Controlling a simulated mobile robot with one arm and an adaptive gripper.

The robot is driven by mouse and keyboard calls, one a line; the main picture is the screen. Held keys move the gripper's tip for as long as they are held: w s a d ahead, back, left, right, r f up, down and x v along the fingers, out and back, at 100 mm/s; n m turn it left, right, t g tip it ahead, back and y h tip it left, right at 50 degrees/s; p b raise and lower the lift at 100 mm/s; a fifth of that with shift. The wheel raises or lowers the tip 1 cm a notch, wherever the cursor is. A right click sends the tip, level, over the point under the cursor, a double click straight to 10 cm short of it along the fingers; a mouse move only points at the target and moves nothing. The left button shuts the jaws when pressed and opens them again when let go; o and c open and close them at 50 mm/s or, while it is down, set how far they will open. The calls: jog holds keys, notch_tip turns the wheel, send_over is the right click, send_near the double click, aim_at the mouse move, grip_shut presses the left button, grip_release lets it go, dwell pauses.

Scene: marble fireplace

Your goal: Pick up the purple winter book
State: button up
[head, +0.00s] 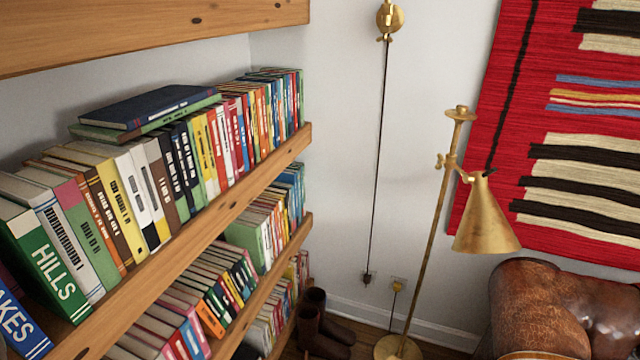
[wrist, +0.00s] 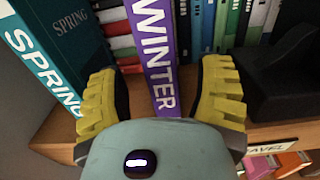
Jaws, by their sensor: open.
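The purple book (wrist: 153,50) with "WINTER" in white on its spine stands upright on a wooden shelf in the wrist view. My gripper (wrist: 160,95) is open, with one yellow ridged finger on each side of the book's spine. The lower end of the spine lies between the fingers, near the pale palm. Contact between fingers and book cannot be told. The purple book is not seen in the head view, and my gripper does not show there.
A teal "SPRING" book (wrist: 42,65) stands left of the purple book. Several green and teal books (wrist: 215,25) stand to its right, then a black object (wrist: 285,75). The head view shows full bookshelves (head: 190,245), a brass lamp (head: 485,220) and a leather chair (head: 560,300).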

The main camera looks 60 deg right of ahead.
jog(key=x, duration=0.1)
jog(key=p+x, duration=0.2)
jog(key=shift+d+r, duration=0.15)
jog(key=shift+r, duration=0.1)
jog(key=shift+s+a+f+p, duration=0.15)
jog(key=shift+a+p, duration=0.35)
jog(key=shift+p, duration=0.75)
jog(key=shift+a+p, duration=0.1)
jog(key=shift+p, duration=0.45)
jog(key=shift+w+p, duration=0.65)
jog(key=shift+p, duration=0.1)
jog(key=shift+w+d+f, duration=0.2)
jog(key=shift+w+d, duration=0.1)
jog(key=shift+w, duration=0.1)
grip_shut()
jog(key=shift+r, duration=0.1)
